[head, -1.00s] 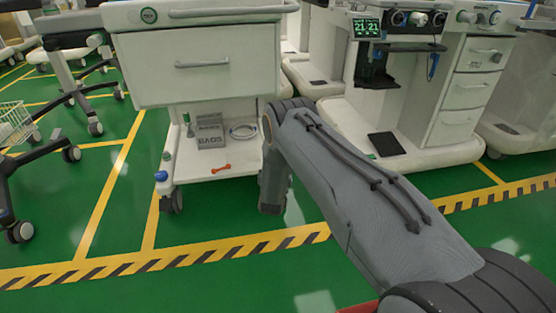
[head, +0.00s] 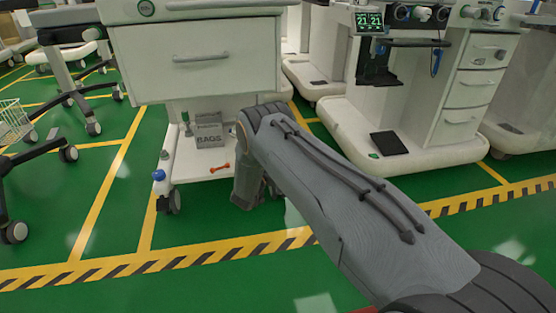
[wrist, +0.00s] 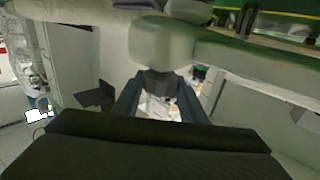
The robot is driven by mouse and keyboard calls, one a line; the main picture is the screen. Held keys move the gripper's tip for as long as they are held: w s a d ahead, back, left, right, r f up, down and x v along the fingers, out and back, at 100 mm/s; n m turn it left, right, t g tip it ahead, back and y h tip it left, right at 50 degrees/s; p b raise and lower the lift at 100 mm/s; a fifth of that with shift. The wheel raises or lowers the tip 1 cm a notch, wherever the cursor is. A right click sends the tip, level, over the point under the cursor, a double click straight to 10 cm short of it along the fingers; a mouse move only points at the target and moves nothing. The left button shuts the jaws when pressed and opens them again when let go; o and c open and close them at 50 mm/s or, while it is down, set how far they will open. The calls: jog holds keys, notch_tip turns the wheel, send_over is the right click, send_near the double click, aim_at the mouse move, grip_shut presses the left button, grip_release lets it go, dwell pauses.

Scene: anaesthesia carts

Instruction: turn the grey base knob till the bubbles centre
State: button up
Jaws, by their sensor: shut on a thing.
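In the wrist view my gripper (wrist: 161,100) has its two dark fingers on either side of a dark grey knob (wrist: 160,84), and they are shut on it. The knob sits under a pale rounded block (wrist: 163,43). Its lower part and exact contact with the fingers are hard to make out. In the head view my grey arm reaches to the white cart's (head: 200,75) lower right, and my gripper is hidden there. No bubbles can be seen in either view.
Another machine (head: 400,130) stands to the right. Green floor (head: 90,235) is clear in front.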

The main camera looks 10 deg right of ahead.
jog(key=shift+w, duration=0.1)
jog(key=o, duration=1.1)
jog(key=shift+d, duration=0.1)
jog(key=shift+c, duration=0.2)
jog(key=p+v, duration=0.3)
jog(key=v, duration=0.5)
